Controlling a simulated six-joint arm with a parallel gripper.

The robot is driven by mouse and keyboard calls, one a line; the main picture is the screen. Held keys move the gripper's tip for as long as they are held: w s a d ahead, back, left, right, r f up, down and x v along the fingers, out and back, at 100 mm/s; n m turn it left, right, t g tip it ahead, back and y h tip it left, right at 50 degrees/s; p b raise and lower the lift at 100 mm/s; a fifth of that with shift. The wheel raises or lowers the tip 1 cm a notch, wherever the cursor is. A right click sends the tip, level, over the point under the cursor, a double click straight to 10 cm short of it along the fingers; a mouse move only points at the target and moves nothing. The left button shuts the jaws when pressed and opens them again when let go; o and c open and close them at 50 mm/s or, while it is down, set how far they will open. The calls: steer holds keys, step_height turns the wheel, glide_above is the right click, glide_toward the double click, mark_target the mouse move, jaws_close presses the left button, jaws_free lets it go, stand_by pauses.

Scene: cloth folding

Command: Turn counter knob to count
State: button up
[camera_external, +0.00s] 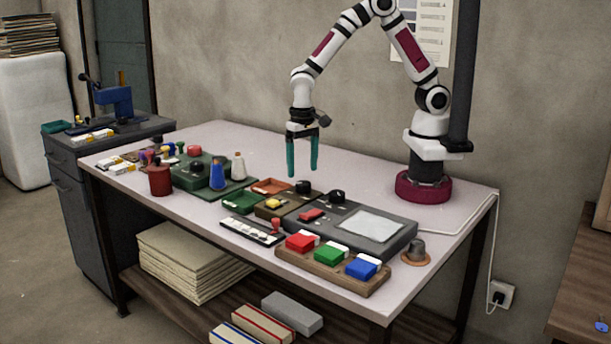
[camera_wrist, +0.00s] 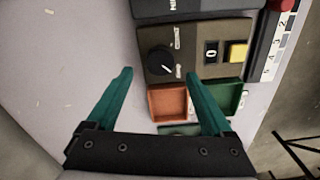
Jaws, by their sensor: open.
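The counter is a brown box (camera_wrist: 197,73) with a black round knob (camera_wrist: 160,62), a small display (camera_wrist: 211,52) reading 0 and a yellow button (camera_wrist: 236,52). Two small labels sit beside the knob, one above right and one below right. The knob's pale mark appears to point to the lower right label. In the external view the knob (camera_external: 304,187) stands on the box next to the yellow button (camera_external: 273,203). My gripper (camera_external: 302,172) points down above the knob, open and empty. In the wrist view its teal fingers (camera_wrist: 160,73) lie on either side of the knob.
An orange tray (camera_external: 270,186) and a green tray (camera_external: 243,201) adjoin the counter. A dark grey console (camera_external: 392,241) with another knob is on its right. A red-handled stamp (camera_external: 276,226) stands in front. The table behind my gripper is clear.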

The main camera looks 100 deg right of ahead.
mark_target(303, 182)
step_height(303, 182, down, 4)
steer(key=shift+f, duration=0.2)
steer(key=shift+c, duration=0.2)
jaws_close()
